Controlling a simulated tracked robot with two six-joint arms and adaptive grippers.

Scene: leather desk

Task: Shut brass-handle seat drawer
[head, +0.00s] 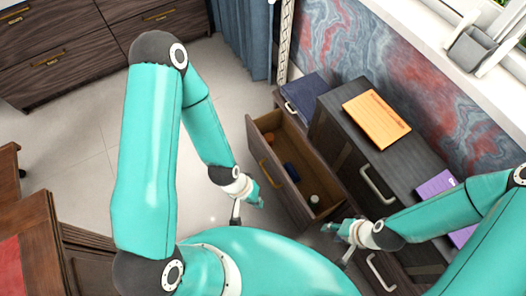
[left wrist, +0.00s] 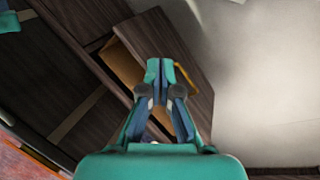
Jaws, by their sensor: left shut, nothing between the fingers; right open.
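The brass-handle drawer (head: 268,122) is pulled out from a low dark wood unit in the head view. Its brass handle (head: 269,174) is on the front panel, facing left. In the left wrist view the drawer front (left wrist: 174,42) lies behind the fingers, with part of the brass handle (left wrist: 185,80) beside them. My left gripper (head: 257,201) is shut and empty, in front of the drawer front; I cannot tell whether it touches. The left wrist view shows its fingertips (left wrist: 160,70) together. My right gripper (head: 328,227) is open and empty, near the drawer's lower right corner.
Inside the drawer are an orange item (head: 270,140), a blue item (head: 291,172) and a pale green-and-white item (head: 314,199). A dark cabinet with an orange board (head: 377,119) on top stands to the right. Open floor (head: 90,135) lies to the left.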

